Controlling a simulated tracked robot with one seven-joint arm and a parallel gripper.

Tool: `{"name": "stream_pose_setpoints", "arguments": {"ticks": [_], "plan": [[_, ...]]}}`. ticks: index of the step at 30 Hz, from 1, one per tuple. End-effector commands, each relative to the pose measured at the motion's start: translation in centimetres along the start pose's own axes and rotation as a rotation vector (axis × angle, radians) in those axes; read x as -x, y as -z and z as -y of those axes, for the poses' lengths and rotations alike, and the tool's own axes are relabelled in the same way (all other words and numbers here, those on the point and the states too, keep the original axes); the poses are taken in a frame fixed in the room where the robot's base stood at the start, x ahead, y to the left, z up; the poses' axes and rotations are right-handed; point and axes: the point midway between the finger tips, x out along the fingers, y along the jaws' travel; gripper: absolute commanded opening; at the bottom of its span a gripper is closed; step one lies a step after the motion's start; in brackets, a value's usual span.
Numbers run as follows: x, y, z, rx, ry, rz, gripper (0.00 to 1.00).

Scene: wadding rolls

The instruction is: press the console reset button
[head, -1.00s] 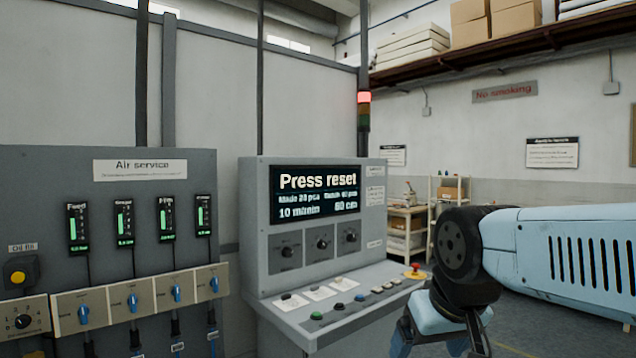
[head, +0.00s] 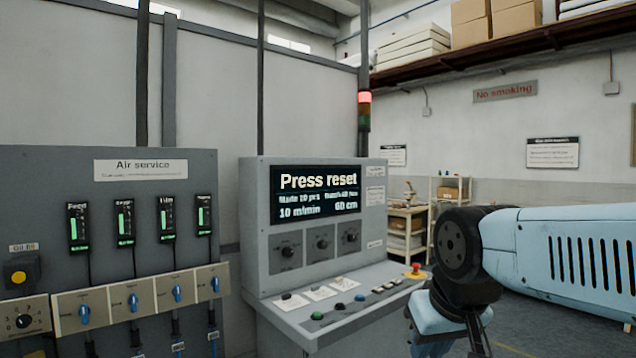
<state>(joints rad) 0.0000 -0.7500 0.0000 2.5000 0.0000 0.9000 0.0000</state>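The grey console (head: 262,240) stands in the middle of the head view, its screen (head: 317,193) reading "Press reset". Its sloping desk carries a green button (head: 317,316), a dark button (head: 340,306), a blue button (head: 359,298), several pale keys (head: 384,287) and a red mushroom button (head: 415,271) on a yellow base. Labels by the buttons are too small to read, so I cannot tell which is reset. My blue arm reaches in from the right, its wrist just right of the desk's right end. My gripper's fingertips are below the picture edge.
Shelves (head: 405,222) stand at the back. Open floor (head: 535,325) shows below my arm.

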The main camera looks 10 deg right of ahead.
Motion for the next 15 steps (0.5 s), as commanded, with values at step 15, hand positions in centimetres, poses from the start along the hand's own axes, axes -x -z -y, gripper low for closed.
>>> {"name": "stream_pose_setpoints", "arguments": {"ticks": [15], "plan": [[0.00,0.00,0.00,0.000,0.000,0.000,0.00]]}}
